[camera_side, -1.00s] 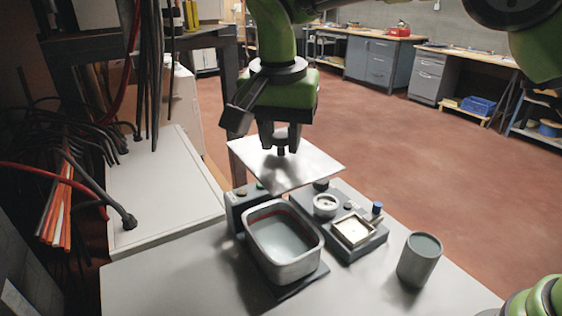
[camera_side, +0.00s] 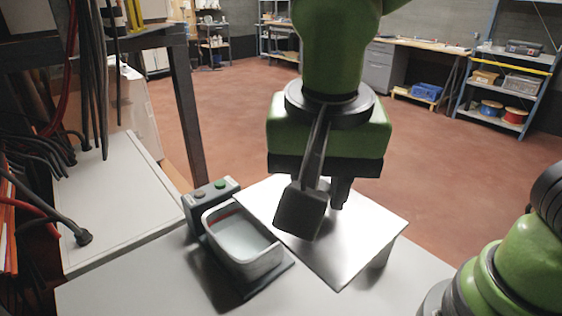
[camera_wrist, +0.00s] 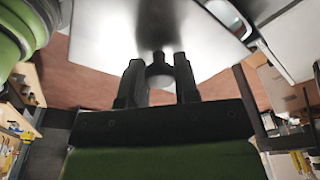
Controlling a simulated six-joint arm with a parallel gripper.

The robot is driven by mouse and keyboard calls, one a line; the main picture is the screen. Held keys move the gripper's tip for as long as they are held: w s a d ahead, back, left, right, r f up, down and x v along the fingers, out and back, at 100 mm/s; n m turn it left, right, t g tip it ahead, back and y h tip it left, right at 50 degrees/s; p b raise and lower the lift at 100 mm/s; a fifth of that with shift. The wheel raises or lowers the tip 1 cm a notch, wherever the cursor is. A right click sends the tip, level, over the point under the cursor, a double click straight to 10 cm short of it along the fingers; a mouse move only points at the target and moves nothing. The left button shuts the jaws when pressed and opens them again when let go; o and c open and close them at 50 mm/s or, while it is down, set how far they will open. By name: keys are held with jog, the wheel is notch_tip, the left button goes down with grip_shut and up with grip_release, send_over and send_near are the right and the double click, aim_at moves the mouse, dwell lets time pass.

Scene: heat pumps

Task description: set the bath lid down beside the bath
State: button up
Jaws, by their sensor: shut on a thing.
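The bath lid (camera_side: 365,245) is a flat, shiny metal plate with a knob on top. My gripper (camera_wrist: 158,72) is shut on the round knob (camera_wrist: 160,75), which shows between the fingers in the wrist view. In the side view my gripper (camera_side: 325,205) stands over the plate and hides the knob. The bath (camera_side: 243,258) is an open, rounded metal tub with pale liquid inside, left of the lid. The lid overlaps the bath's right side in the picture; I cannot tell its height above the table.
A control box (camera_side: 212,194) with a green button stands behind the bath. The grey table (camera_side: 130,290) is bare at the front left. A grey thing (camera_side: 382,257) shows partly under the lid's right edge. A white cabinet top (camera_side: 115,205) lies to the left.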

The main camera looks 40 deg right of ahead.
notch_tip(320, 180, down, 20)
jog(key=shift+w+r, duration=0.1)
jog(key=shift+r, duration=0.05)
dwell(0.4)
jog(key=o, duration=1.1)
jog(key=shift+r, duration=0.15)
jog(key=r, duration=0.6)
jog(key=s+a+r, duration=0.1)
jog(key=r, duration=0.2)
jog(key=shift+r, duration=0.3)
